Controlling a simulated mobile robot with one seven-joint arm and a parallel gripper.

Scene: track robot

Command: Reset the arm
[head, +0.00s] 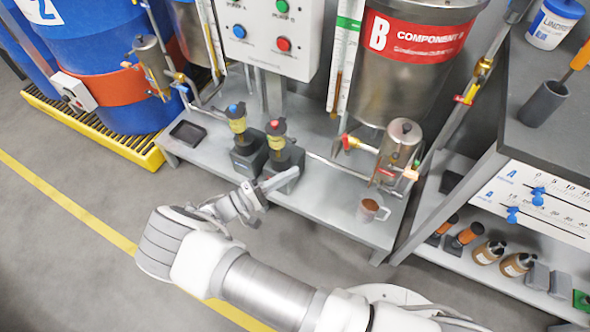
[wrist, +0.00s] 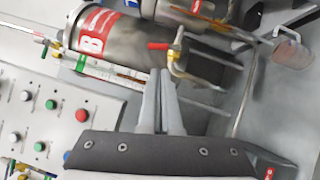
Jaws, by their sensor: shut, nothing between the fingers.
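My arm reaches from the bottom of the head view toward the front of the grey bench. My gripper (head: 278,181) is in front of the two dark pumps and overlaps the right one in the picture. I cannot tell whether it touches. In the wrist view my gripper (wrist: 160,75) shows its two fingers together, with nothing between them. The wrist view is rolled sideways.
The grey bench (head: 325,215) bears the pumps (head: 248,150), a black tray (head: 187,133) and a brown cup (head: 371,212). Tank B (head: 400,85) and the button panel (head: 270,40) stand above. A shelf unit (head: 545,130) is at right. Floor at left is clear.

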